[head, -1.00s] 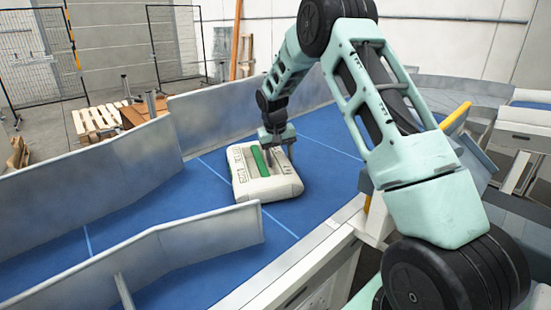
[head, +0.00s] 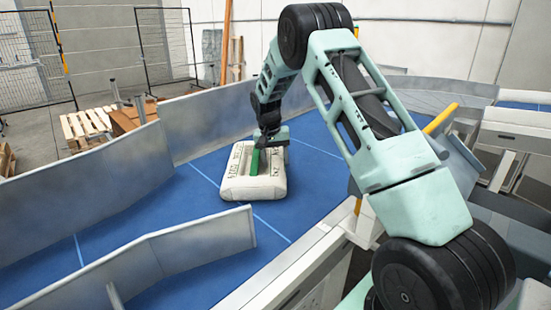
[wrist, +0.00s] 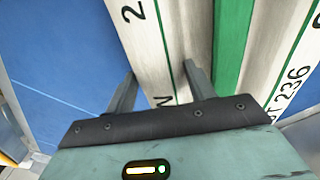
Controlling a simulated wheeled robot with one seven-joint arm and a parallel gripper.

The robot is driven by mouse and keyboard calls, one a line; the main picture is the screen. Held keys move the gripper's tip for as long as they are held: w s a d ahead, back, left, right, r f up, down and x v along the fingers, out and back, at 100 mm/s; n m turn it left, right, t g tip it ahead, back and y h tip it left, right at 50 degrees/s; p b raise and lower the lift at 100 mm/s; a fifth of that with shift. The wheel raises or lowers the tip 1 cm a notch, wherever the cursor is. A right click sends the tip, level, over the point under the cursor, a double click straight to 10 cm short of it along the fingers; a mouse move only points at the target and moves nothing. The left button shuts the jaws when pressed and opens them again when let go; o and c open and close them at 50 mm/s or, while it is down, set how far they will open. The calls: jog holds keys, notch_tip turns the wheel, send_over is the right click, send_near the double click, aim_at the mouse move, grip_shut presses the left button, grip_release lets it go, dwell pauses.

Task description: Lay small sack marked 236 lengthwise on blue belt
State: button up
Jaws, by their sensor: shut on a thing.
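The small sack (head: 252,189) is off-white with a green stripe and black print. In the wrist view the sack (wrist: 260,50) shows the number 236 near the right edge. My gripper (head: 264,150) is over the top of the sack. In the wrist view its fingers (wrist: 160,78) are shut on the sack, one at each side of a pale section beside the green stripe. The sack lies flat at the blue belt (head: 320,165); whether it rests fully on it or hangs just above, I cannot tell. Its far side is partly hidden by my gripper.
Grey metal guide walls (head: 95,180) flank the belt on the left, and a shorter guide (head: 200,245) stands in front of the sack. The blue surface is clear around the sack. A yellow bar (head: 441,118) and conveyor frames stand at the right. Wooden pallets (head: 85,125) lie beyond.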

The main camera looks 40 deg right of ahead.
jog(key=shift+d+m, duration=0.15)
jog(key=shift+m, duration=0.95)
jog(key=m+g+p, duration=0.1)
jog(key=m, duration=0.2)
jog(key=shift+r, duration=0.15)
jog(key=m, duration=0.2)
jog(key=shift+s+m+y+p, duration=0.1)
jog(key=shift+m+y+p, duration=0.2)
jog(key=shift+p, duration=0.1)
jog(key=shift+f+m+p, duration=0.2)
jog(key=shift+m+p, duration=0.15)
jog(key=shift+m, duration=0.55)
jog(key=shift+s, duration=0.1)
